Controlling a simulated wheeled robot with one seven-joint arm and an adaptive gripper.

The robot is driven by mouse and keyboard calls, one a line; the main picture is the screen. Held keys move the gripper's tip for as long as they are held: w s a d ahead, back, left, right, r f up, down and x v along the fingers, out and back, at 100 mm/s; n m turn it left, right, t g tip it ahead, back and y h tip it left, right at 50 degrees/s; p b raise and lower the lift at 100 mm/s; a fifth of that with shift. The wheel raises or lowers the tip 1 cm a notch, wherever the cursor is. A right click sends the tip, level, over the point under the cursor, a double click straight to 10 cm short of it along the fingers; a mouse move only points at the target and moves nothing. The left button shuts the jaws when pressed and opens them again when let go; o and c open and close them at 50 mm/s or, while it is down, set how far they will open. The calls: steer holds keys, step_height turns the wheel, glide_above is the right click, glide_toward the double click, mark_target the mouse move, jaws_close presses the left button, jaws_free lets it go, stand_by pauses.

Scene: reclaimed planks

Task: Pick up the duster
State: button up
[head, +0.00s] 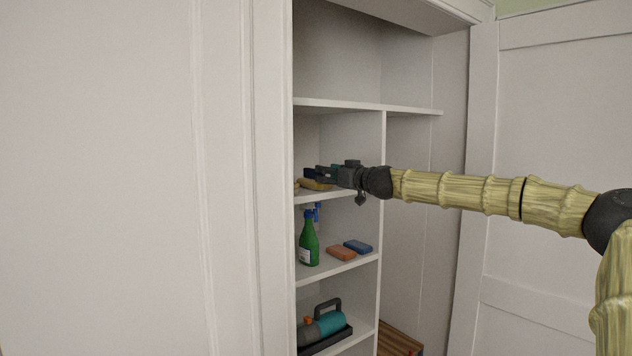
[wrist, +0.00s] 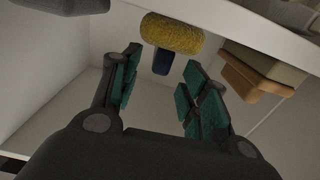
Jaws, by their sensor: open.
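The duster, with a fuzzy yellow head, lies on a cupboard shelf; it shows in the head view (head: 316,185) and at the top of the wrist view (wrist: 172,34). A dark blue part, which looks like its handle, shows beside the head in the wrist view. My gripper (head: 320,173) reaches into this shelf compartment from the right, just above the duster. In the wrist view my gripper (wrist: 162,59) is open, its teal-padded fingers apart, with the blue part showing between the tips. Nothing is held. My gripper hides part of the duster in the head view.
An orange-and-tan block (wrist: 255,75) is beside the duster. The shelf below holds a green spray bottle (head: 309,240), an orange sponge (head: 341,253) and a blue sponge (head: 358,246). A teal tool case (head: 325,326) is lower. A vertical divider (head: 381,240) stands right of the shelves.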

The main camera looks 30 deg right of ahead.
mark_target(314, 178)
steer(key=shift+w+a+f, duration=0.1)
steer(key=shift+w+f, duration=0.1)
steer(key=shift+w, duration=0.6)
steer(key=shift+r, duration=0.15)
steer(key=shift+w+a+p, duration=0.2)
steer(key=shift+w+p, duration=0.65)
steer(key=shift+w, duration=1.7)
jaws_close()
